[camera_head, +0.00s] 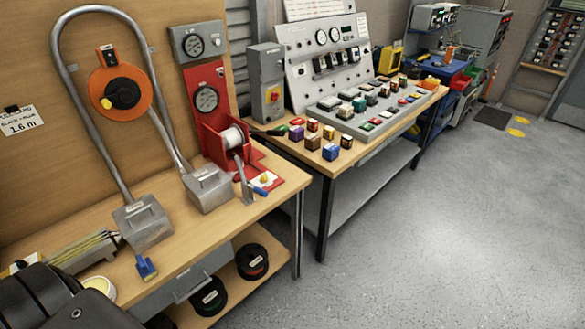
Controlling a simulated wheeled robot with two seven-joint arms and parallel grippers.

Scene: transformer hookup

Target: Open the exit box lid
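Two grey metal boxes stand on the wooden bench, each at the foot of a curved grey conduit. The nearer box (143,224) is at the front left, with a small label on top that I cannot read. The farther box (208,188) is to its right and further back, also with a small label. Both tops look closed. I cannot tell from the labels which is the exit box. A dark rounded part of my own body fills the lower left corner. No gripper fingers show for either arm.
A blue-handled item (146,268) lies in front of the nearer box. A red spool stand (227,142) and a red-and-white pad (266,180) are right of the farther box. Wire lengths (87,249) lie at the left. Free bench top lies between the boxes and the front edge.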

